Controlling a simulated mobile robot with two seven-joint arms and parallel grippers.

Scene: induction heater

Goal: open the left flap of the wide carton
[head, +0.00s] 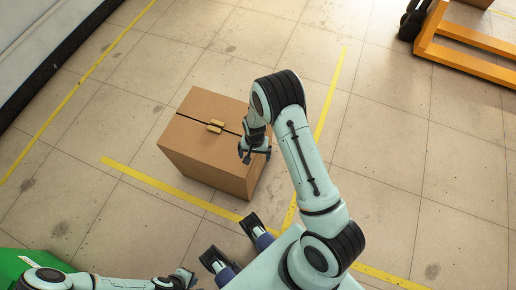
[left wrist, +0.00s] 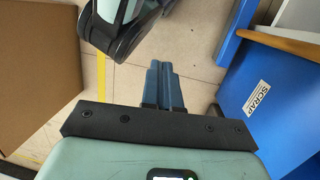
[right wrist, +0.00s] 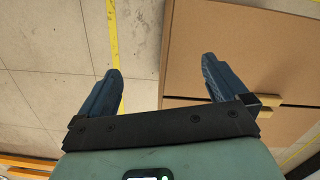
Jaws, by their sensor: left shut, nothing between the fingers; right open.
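The wide carton (head: 215,165) stands on the floor in the middle of the head view. Its two top flaps lie flat, meeting at a dark seam with a small yellow tab (head: 217,123) on each side. My right gripper (head: 255,156) is open and empty near the carton's right side in the head view. In the right wrist view the carton (right wrist: 235,45) fills the right, with the tabs (right wrist: 266,106) just right of the right finger. My left gripper (left wrist: 164,70) is shut and empty, low in the head view, apart from the carton. The carton also shows in the left wrist view (left wrist: 40,65).
A blue bin marked SCRAP (left wrist: 250,95) stands right in the left wrist view. A green object (head: 18,264) is at the head view's lower left. An orange pallet truck (head: 465,58) is at the upper right. Yellow lines mark the floor, which is clear left of the carton.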

